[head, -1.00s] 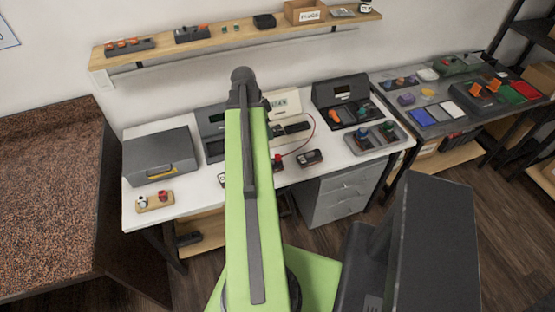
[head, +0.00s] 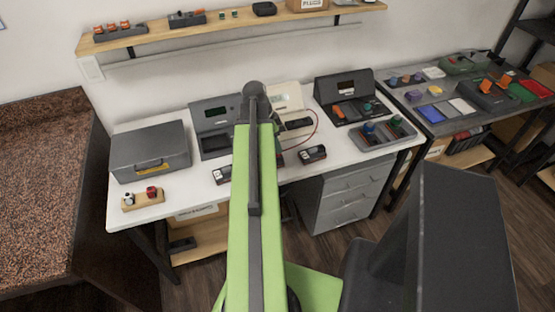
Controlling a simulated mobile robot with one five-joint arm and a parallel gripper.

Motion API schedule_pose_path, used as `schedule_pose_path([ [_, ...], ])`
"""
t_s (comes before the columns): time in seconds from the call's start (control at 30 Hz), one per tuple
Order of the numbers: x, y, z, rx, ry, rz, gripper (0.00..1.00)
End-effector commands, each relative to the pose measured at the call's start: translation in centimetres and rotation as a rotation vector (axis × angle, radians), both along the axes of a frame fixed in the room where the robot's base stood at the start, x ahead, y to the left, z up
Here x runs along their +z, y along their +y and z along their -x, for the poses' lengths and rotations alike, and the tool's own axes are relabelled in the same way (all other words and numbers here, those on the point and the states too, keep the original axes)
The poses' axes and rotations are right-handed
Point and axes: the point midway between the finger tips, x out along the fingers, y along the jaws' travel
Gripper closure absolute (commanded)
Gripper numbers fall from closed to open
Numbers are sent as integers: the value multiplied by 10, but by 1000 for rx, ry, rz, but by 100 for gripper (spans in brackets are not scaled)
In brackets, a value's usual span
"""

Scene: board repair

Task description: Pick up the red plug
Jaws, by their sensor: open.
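A small red piece (head: 151,191), which looks like the red plug, sits upright in a wooden holder (head: 141,203) at the front left of the white workbench (head: 170,212). A small white piece (head: 128,198) stands beside it in the same holder. My green arm rises through the middle of the head view and covers part of the bench. My gripper does not show; it is hidden behind or beyond the arm.
A grey case (head: 150,152) stands behind the holder. Small dark devices (head: 313,154) lie near the bench's front edge. A red lead (head: 314,127) shows right of my arm. A brown speckled counter (head: 45,180) is at left, a dark side table (head: 475,120) at right.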

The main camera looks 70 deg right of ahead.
Motion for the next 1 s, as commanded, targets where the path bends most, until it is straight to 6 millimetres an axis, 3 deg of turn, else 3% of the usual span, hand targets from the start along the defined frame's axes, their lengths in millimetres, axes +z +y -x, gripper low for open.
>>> schedule_pose_path([
  [0.03, -14, -2, 1, -1, 0, 0, 53],
  [0.2, -43, -7, 5, -2, 0, 0, 53],
  [0.5, -44, -9, 7, 0, 0, 0, 54],
  [0.83, -44, -9, 8, -1, 0, 0, 97],
  [1.0, -44, -9, 8, -1, 0, -1, 100],
])
